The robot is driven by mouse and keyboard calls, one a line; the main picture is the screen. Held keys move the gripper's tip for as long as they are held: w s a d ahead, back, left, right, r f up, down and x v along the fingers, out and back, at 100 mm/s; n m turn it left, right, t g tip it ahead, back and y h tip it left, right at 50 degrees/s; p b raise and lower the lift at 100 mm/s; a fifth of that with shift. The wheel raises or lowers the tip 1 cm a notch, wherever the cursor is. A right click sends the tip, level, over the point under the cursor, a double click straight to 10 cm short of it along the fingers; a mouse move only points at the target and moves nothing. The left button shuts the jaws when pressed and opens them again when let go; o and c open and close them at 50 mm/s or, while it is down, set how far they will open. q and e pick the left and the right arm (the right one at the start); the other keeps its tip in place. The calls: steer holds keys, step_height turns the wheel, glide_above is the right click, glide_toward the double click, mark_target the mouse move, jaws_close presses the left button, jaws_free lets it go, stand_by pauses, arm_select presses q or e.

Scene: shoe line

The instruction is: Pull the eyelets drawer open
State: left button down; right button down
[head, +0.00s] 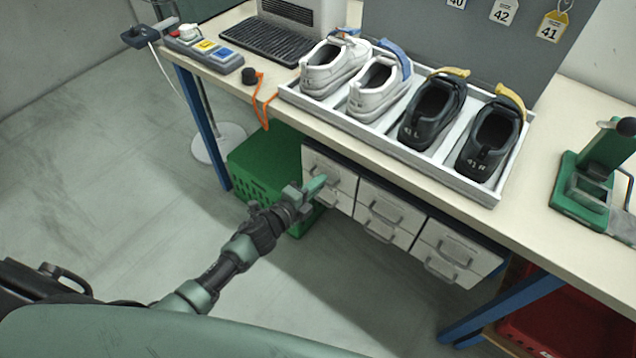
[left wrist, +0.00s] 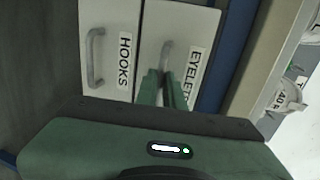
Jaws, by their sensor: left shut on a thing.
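The eyelets drawer (head: 338,170) is the upper drawer at the left end of the under-table unit. In the left wrist view its white front (left wrist: 180,20) carries the label EYELETS, and its grey bar handle (left wrist: 167,50) shows just past my fingertips. The front looks about level with the HOOKS drawer (left wrist: 108,20) beside it, so it appears closed. My left gripper (head: 318,184) is at the handle, its green fingers (left wrist: 163,88) shut on it; the grip itself is partly hidden by the fingers. My right gripper is in neither view.
A green crate (head: 262,160) stands on the floor behind and left of my left gripper. More handled drawers (head: 450,243) run to the right under the bench (head: 400,172). A white tray (head: 462,187) with shoes sits above. Floor in front of the drawers is clear.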

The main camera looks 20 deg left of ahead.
arm_select(q)
steer(key=shift+s, duration=0.1)
stand_by(0.4)
steer(key=f+v, duration=0.2)
steer(key=v, duration=0.7)
steer(key=f+v, duration=0.1)
steer(key=v, duration=0.8)
steer(key=shift+s+f+p, duration=0.35)
steer(key=shift+f+p, duration=0.05)
steer(key=shift+p, duration=0.05)
steer(key=shift+a, duration=0.1)
steer(key=c, duration=1.5)
jaws_free()
steer(key=v, duration=0.7)
steer(key=shift+s+a+r+b, duration=0.1)
steer(key=shift+s+b, duration=0.25)
steer(key=shift+s, duration=0.05)
